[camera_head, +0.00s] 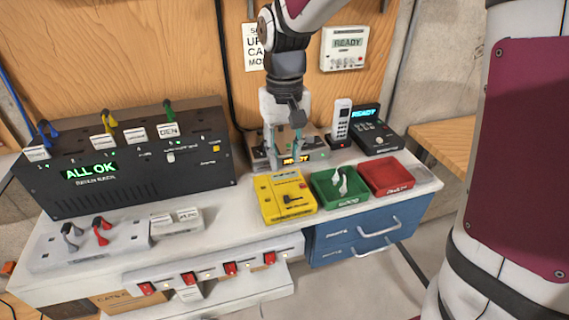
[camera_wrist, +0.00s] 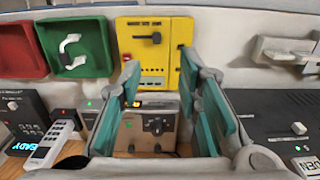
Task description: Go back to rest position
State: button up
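My gripper (camera_head: 284,140) hangs fingers-down over the back of the white bench, above a small grey device (camera_head: 262,160) with an amber "READY" display. In the wrist view my gripper (camera_wrist: 158,75) has its teal-padded fingers spread apart, with nothing held between them. The grey device (camera_wrist: 138,132), with a dark knob, shows between the fingers. The yellow box (camera_head: 284,196) sits just in front of it; in the wrist view the yellow box (camera_wrist: 155,45) shows beyond the fingertips. Whether a finger touches the device cannot be told.
A black "ALL OK" panel (camera_head: 125,158) stands left. A green tray (camera_head: 325,195) holding a white item and a red tray (camera_head: 370,165) lie right. A handset (camera_head: 341,118) and dark "READY" unit (camera_head: 375,138) stand behind them. A wooden wall (camera_head: 180,45) backs the bench.

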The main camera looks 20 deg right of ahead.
jog(key=shift+r, duration=0.15)
jog(key=s+d+r+t, duration=0.2)
jog(key=s+r, duration=0.2)
jog(key=s, duration=0.6)
jog(key=s+d+r+t, duration=0.2)
jog(key=s+r, duration=0.3)
jog(key=s, duration=0.5)
jog(key=shift+s+d+t, duration=0.15)
jog(key=shift+s+t, duration=0.05)
jog(key=shift+t, duration=0.4)
jog(key=shift+w, duration=0.1)
